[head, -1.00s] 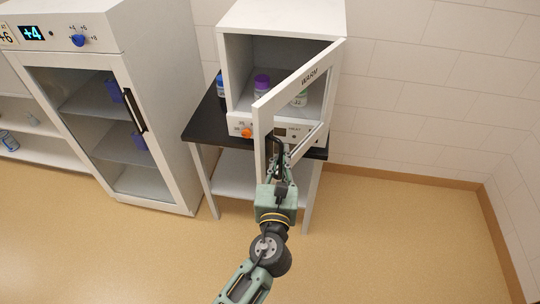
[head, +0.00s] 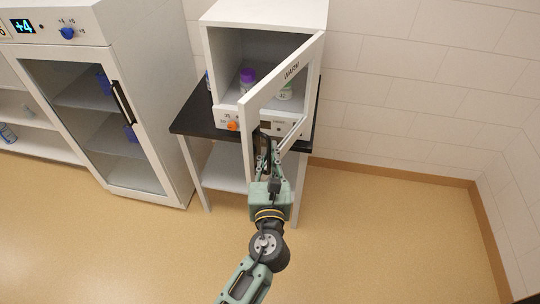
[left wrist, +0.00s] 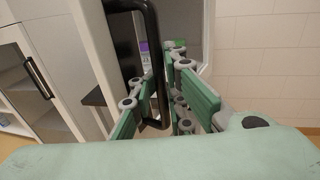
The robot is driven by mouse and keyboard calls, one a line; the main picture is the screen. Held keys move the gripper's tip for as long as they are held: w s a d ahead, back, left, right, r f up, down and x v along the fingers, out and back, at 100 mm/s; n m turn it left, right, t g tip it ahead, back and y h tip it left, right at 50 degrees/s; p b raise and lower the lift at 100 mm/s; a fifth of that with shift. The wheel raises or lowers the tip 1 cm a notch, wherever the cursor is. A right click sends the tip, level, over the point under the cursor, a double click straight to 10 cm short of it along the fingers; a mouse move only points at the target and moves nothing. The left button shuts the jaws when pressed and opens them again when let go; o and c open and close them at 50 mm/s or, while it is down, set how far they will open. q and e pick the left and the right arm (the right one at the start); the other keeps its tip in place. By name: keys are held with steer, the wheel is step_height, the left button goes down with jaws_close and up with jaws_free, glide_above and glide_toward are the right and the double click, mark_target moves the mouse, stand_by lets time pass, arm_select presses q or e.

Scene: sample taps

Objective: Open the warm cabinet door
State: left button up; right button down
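The warm cabinet (head: 265,15) is a white box on a black-topped stand. Its framed door, marked WARM (head: 292,72), stands well open, swung out from the right side. A purple-capped bottle (head: 247,77) and a pale bottle with a green label (head: 285,92) are inside. My left gripper (head: 265,160) is at the lower part of the door's free side. My right gripper is not in view.
A white fridge (head: 150,100) with a glass door and a +4 display stands to the left. The black-topped stand (head: 195,122) carries the warm cabinet. The floor (head: 390,240) to the right is clear up to the tiled wall.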

arm_select(q)
steer(key=shift+o, duration=0.4)
steer(key=shift+s+a+r, duration=0.1)
steer(key=shift+s+r, duration=0.1)
steer(key=shift+s+f, duration=0.1)
steer(key=shift+s, duration=0.25)
steer(key=s, duration=1.1)
steer(key=shift+s+a, duration=0.15)
steer(key=shift+a, duration=0.15)
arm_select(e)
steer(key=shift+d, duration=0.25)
arm_select(q)
steer(key=shift+c, duration=0.4)
